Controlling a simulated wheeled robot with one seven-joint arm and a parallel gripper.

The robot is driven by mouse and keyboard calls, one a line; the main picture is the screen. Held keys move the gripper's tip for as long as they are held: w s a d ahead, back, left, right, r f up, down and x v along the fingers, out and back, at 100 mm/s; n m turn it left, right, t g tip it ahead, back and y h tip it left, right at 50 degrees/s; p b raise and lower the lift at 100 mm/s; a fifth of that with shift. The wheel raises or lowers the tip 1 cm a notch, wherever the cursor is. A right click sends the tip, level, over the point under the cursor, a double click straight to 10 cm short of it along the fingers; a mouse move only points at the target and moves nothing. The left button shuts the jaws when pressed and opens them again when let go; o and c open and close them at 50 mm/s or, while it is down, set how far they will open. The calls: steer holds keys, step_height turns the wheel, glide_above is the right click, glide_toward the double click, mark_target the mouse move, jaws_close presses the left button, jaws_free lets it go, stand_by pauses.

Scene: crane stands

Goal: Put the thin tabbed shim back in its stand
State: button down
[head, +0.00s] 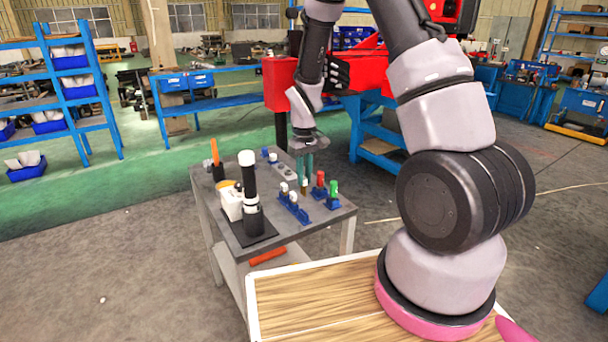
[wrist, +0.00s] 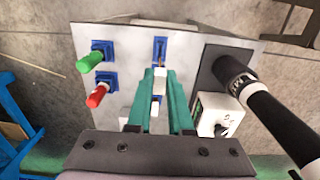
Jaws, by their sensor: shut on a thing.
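My gripper (head: 304,176) points down over the grey table, its two teal fingers close together. In the wrist view the fingers (wrist: 159,90) close around a small pale block with a brownish part, which I take to be the shim (wrist: 159,83). In the head view a small brownish end (head: 304,188) shows below the fingertips. A blue slotted stand (wrist: 159,46) shows just past the fingertips in the wrist view. The shim's lower end and any contact are unclear.
A red-topped piece (head: 320,180) and a green-topped piece (head: 334,188) stand in blue holders to the right. A tall black cylinder (head: 249,190) and a white box (head: 231,205) stand to the left. A grey block with holes (head: 285,172) lies behind.

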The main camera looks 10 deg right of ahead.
mark_target(304, 187)
steer(key=shift+f, duration=2.6)
steer(key=shift+f, duration=0.2)
steer(key=shift+f, duration=1.7)
steer(key=c, duration=0.7)
jaws_free()
steer(key=shift+c, duration=0.2)
steer(key=shift+r, duration=2.55)
